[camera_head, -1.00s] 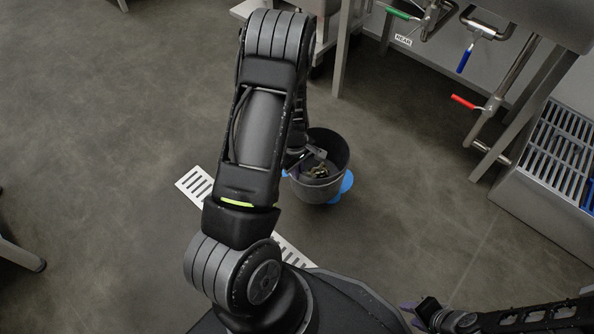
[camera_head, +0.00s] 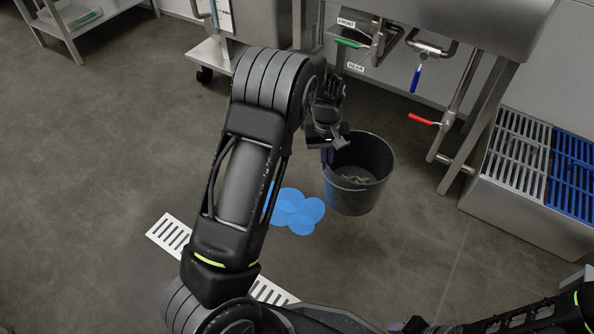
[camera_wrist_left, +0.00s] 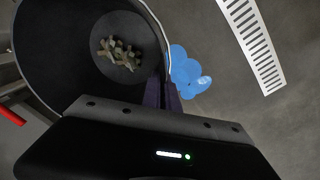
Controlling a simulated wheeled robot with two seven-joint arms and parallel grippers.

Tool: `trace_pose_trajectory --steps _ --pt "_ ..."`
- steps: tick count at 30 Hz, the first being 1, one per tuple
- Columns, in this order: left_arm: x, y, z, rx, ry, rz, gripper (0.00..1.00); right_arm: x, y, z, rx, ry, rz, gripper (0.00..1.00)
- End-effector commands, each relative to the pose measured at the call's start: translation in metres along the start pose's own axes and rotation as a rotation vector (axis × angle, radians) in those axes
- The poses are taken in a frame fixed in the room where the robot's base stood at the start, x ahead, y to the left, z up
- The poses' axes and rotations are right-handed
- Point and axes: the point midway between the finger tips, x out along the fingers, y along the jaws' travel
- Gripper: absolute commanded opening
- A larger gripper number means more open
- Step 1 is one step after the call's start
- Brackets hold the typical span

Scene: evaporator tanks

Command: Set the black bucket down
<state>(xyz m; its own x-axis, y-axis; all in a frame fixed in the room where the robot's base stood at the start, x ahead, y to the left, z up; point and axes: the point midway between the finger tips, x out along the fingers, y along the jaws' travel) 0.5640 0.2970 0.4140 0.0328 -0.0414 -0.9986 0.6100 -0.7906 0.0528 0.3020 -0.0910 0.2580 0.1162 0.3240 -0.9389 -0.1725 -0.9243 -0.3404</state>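The black bucket (camera_head: 358,190) is right of the blue patch on the floor, below the sink pipes. It is roughly upright, with small pale pieces at its bottom. My left gripper (camera_head: 328,155) is shut on the bucket's rim at its left side. In the left wrist view the purple fingers (camera_wrist_left: 162,94) pinch the wall of the bucket (camera_wrist_left: 60,85). I cannot tell for sure whether its base touches the floor. My right gripper (camera_head: 412,326) is at the bottom edge, mostly cut off.
The blue patch (camera_head: 297,212) lies flat on the floor beside a white floor grate (camera_head: 168,232). The steel sink stand (camera_head: 440,30), with green, blue and red valve handles, is behind. A steel unit with grates (camera_head: 520,205) stands at right. The floor at left is clear.

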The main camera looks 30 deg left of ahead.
Motion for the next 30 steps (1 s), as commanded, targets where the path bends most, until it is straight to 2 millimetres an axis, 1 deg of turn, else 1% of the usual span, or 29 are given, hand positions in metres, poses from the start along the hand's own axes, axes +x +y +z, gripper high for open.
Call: trace_pose_trajectory --steps 1,3,6,10,12,15,18,21,30 --pt "-0.018 0.018 -0.002 0.077 0.004 0.005 0.0 0.0 0.0 0.0 0.0 0.0 0.0 0.36" --pt "-0.04 0.038 -0.001 0.181 -0.002 0.006 0.0 0.0 0.0 0.0 0.0 0.0 0.0 0.36" --pt "-0.07 0.062 0.003 0.319 -0.009 0.005 0.0 0.0 0.0 0.0 0.0 0.0 0.0 0.36" --pt "-0.105 0.087 0.011 0.469 -0.018 0.005 0.0 0.0 0.0 0.0 0.0 0.0 0.0 0.36" --pt "-0.12 0.096 0.015 0.531 -0.023 0.004 0.0 0.0 0.0 0.0 0.0 0.0 0.0 0.36" --pt "-0.137 0.105 0.02 0.596 -0.027 0.003 0.0 0.0 0.0 0.0 0.0 0.0 0.0 0.36" --pt "-0.147 0.111 0.024 0.638 -0.031 0.003 0.0 0.0 0.0 0.0 0.0 0.0 0.0 0.36" --pt "-0.151 0.113 0.025 0.657 -0.033 0.003 0.0 0.0 0.0 0.0 0.0 0.0 0.0 0.36" --pt "-0.152 0.113 0.025 0.657 -0.034 0.003 0.0 0.0 0.0 0.0 0.0 0.0 0.0 0.36"
